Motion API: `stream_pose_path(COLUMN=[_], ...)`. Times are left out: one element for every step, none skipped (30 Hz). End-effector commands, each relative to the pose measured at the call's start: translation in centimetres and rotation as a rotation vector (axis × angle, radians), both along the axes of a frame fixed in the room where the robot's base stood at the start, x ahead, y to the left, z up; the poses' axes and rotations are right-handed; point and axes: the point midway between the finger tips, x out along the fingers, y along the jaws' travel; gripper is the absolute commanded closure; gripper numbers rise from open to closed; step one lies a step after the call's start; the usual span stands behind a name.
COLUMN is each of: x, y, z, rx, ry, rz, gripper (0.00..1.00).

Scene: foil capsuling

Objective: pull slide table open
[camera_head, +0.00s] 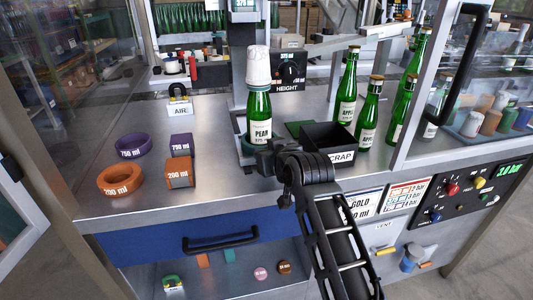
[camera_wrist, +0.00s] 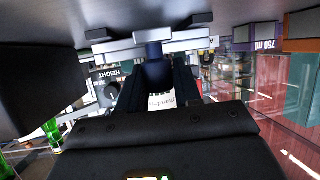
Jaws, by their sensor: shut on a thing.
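A green pear bottle (camera_head: 260,113) with a pale foil cap (camera_head: 258,67) stands upright in a round holder (camera_head: 245,148) on the steel bench. My gripper (camera_head: 268,158) is just in front of the bottle's base, low over the bench, and its fingers are partly hidden by my wrist. In the wrist view, which looks upside down, my gripper (camera_wrist: 155,78) is shut on a dark blue knob (camera_wrist: 154,55). The knob joins a pale grey plate (camera_wrist: 150,42), seemingly the slide table. I cannot tell how far out the slide table is.
A black scrap bin (camera_head: 327,142) stands close to the right of my gripper. Several green apple bottles (camera_head: 369,112) stand behind it. Orange (camera_head: 122,179) and purple (camera_head: 133,145) rings lie on the left.

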Motion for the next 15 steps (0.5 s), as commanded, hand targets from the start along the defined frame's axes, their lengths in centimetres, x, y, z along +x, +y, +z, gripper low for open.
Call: stream_pose_path(x=[0.01,0.01,0.01,0.01,0.01,0.01,0.01,0.01,0.02,0.01,0.01,0.01,0.01,0.01,0.0], y=[0.02,0.02,0.02,0.02,0.02,0.02,0.02,0.02,0.02,0.02,0.02,0.02,0.02,0.02,0.01], z=[0.08,0.08,0.08,0.08,0.08,0.08,0.08,0.08,0.09,0.08,0.08,0.07,0.07,0.06,0.05], rx=[0.0,0.0,0.0,0.0,0.0,0.0,0.0,0.0,0.0,0.0,0.0,0.0,0.0,0.0,0.0], ry=[-0.001,-0.001,-0.001,-0.001,-0.001,-0.001,-0.001,-0.001,-0.001,-0.001,-0.001,-0.001,-0.001,-0.001,-0.001], rz=[0.0,0.0,0.0,0.0,0.0,0.0,0.0,0.0,0.0,0.0,0.0,0.0,0.0,0.0,0.0], gripper=[1.0,1.0,1.0,1.0,1.0,1.0,1.0,1.0,0.65,0.62,0.59,0.55,0.52,0.49,0.46])
